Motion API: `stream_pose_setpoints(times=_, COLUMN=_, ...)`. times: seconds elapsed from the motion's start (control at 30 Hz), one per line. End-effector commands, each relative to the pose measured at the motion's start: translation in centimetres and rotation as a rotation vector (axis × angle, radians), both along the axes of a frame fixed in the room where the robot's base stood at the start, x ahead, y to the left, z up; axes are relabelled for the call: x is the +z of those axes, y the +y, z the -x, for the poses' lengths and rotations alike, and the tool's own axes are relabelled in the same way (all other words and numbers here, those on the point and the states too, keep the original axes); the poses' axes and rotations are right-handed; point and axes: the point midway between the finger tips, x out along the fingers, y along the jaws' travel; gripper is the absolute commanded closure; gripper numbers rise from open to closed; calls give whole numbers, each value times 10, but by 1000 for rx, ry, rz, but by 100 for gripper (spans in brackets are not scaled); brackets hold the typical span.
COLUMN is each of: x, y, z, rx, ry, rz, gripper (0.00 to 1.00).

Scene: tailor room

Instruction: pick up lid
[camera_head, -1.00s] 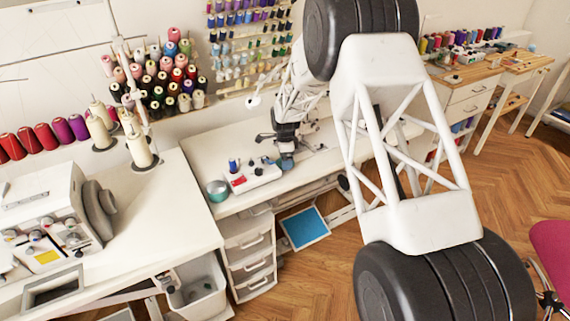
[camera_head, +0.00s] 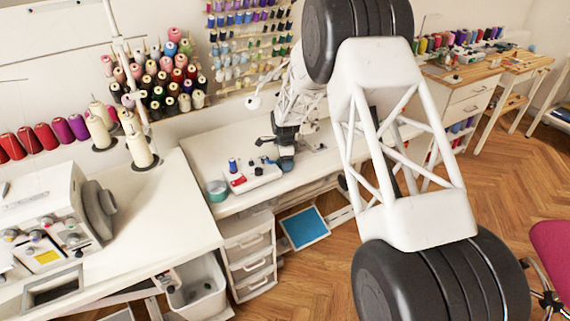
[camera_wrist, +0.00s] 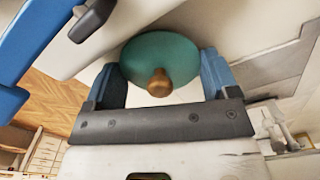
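A round teal lid with a brown knob (camera_wrist: 158,58) shows in the wrist view, with the knob facing my camera. My gripper (camera_wrist: 165,72) has its two blue fingers spread wide, one on each side of the lid. The knob lies between them with clear space on both sides. Whether the fingertips touch the lid's rim cannot be told. In the head view my gripper (camera_head: 276,160) is low over the white table; the lid is hard to make out there. A small round teal container (camera_head: 217,190) stands to its left, near the table's front edge.
A white and red device with a blue spool (camera_head: 250,176) stands on the white table (camera_head: 205,150) between the container and my gripper. A sewing machine (camera_head: 45,215) is at the left. Cone threads (camera_head: 175,80) stand behind. Drawers (camera_head: 250,255) are below.

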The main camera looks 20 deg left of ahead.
Motion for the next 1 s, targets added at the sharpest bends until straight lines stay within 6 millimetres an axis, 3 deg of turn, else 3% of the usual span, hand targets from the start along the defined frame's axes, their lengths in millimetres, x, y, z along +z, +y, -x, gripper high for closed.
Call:
stream_pose_setpoints(times=0.47, x=3, y=0, z=0, rx=0, ry=-1, rz=0, gripper=42)
stream_pose_setpoints(times=0.67, x=16, y=0, z=0, rx=0, ry=0, rz=0, gripper=42)
stream_pose_setpoints(times=0.83, x=39, y=0, z=0, rx=0, ry=-3, rz=-1, gripper=42)
stream_pose_setpoints(times=1.0, x=38, y=-10, z=21, rx=0, ry=1, rz=0, gripper=42)
